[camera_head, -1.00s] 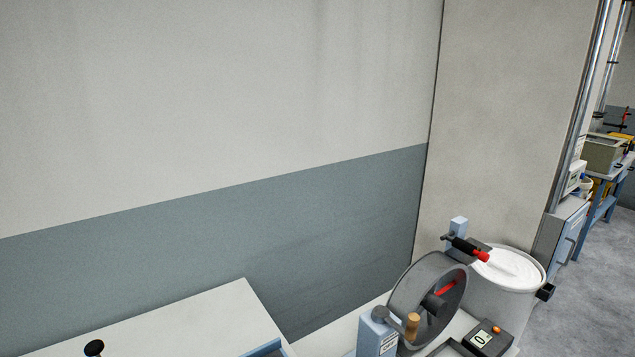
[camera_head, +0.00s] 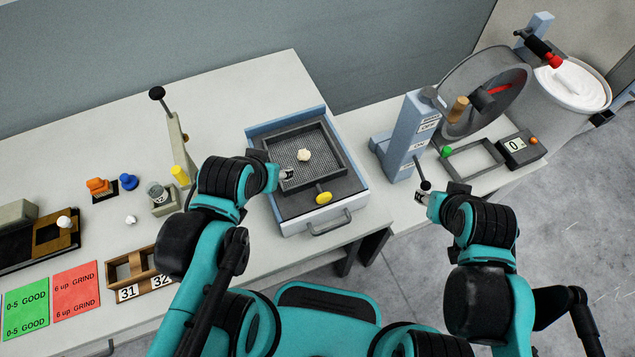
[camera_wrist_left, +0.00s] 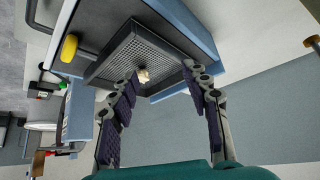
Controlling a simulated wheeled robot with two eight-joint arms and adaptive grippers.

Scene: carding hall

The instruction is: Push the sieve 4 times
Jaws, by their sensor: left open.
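The sieve (camera_head: 283,141) is a dark square frame with a mesh floor, set in a blue-sided box with a drawer on the bench. It also shows in the left wrist view (camera_wrist_left: 160,45). A pale lump (camera_head: 304,155) lies on the mesh, and a yellow knob (camera_head: 323,198) is in front of the frame. My left gripper (camera_head: 284,176) is at the sieve's left edge; whether it touches is unclear. In the left wrist view its fingers (camera_wrist_left: 160,73) are spread, with nothing held. My right gripper (camera_head: 424,194) is right of the sieve, near a black-knobbed lever; its jaws are unclear.
To the right stand a blue post (camera_head: 406,135), a grey drum (camera_head: 490,90), a counter showing 0 (camera_head: 517,146) and a tub of white material (camera_head: 573,85). On the left bench are a lever stand (camera_head: 176,140), a wooden rack (camera_head: 150,280) and green and red cards (camera_head: 76,288).

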